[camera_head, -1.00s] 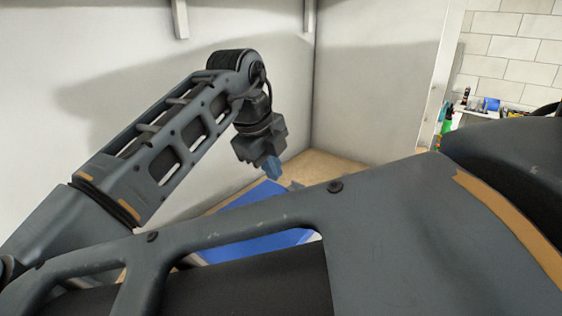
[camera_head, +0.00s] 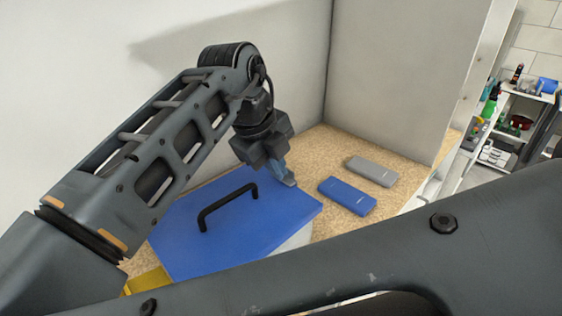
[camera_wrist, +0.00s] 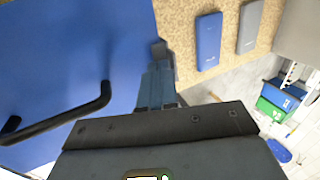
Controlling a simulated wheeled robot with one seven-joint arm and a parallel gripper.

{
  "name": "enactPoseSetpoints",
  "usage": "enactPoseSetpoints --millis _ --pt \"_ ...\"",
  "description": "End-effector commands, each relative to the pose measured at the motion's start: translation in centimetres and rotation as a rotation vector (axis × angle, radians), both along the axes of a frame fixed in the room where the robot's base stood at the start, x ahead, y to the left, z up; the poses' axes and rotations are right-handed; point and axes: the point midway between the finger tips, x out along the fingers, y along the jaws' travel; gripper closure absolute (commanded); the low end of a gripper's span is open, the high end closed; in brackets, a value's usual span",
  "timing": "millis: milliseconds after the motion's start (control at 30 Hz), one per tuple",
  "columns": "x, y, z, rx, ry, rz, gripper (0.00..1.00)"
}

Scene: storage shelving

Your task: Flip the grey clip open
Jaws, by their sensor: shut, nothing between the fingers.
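A blue lid (camera_head: 235,235) with a black handle (camera_head: 228,206) covers a white container on the wooden shelf; the lid also fills the left of the wrist view (camera_wrist: 60,60). A small grey piece, apparently the grey clip (camera_wrist: 159,49), shows at the lid's edge just beyond my fingertips in the wrist view. My gripper (camera_head: 283,173) points down at the lid's far right edge, shut and empty. Its blue-grey fingers also show in the wrist view (camera_wrist: 158,80). I cannot tell whether the fingers touch the clip, and the clip is mostly hidden by them in the head view.
A blue slab-like case (camera_head: 347,196) and a grey one (camera_head: 372,171) lie on the shelf right of the lid. Walls close off the back. Something yellow (camera_head: 148,282) lies at the lid's near left. Beyond the shelf's right edge is open floor and stocked shelving.

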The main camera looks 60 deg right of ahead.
Motion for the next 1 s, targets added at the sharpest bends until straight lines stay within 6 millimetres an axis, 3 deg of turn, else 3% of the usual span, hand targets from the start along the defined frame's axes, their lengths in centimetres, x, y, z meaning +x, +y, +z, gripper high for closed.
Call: enactPoseSetpoints --millis 667,867,1000 --pt "-0.2 -0.6 0.0 0.0 -0.001 -0.002 1.0" --pt "-0.5 -2.1 0.1 -0.001 -0.001 -0.005 1.0" --pt "-0.9 -4.2 0.1 -0.001 0.0 -0.006 1.0"
